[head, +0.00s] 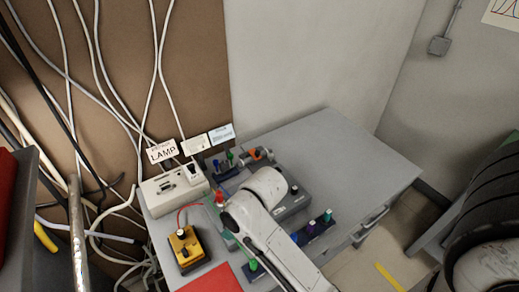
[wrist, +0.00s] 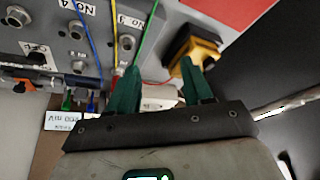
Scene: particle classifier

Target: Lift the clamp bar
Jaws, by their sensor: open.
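I cannot pick out the clamp bar with certainty in either view. A grey panel (wrist: 90,62) with round sockets, "No.3" and "No.4" labels and thin coloured cables fills the upper left of the wrist view. My gripper (wrist: 162,78) is open, its two green fingers apart with no object seen held between them. The fingers overlap the panel's edge and the area near a yellow box (wrist: 195,45) in that view. In the head view my white arm reaches over the grey table (head: 345,150) and hides part of the equipment.
The yellow box (head: 187,248) stands at the table's left, with a red sheet (head: 215,280) nearby. An orange and grey fitting (head: 258,154) is at the back. The table's right side is clear.

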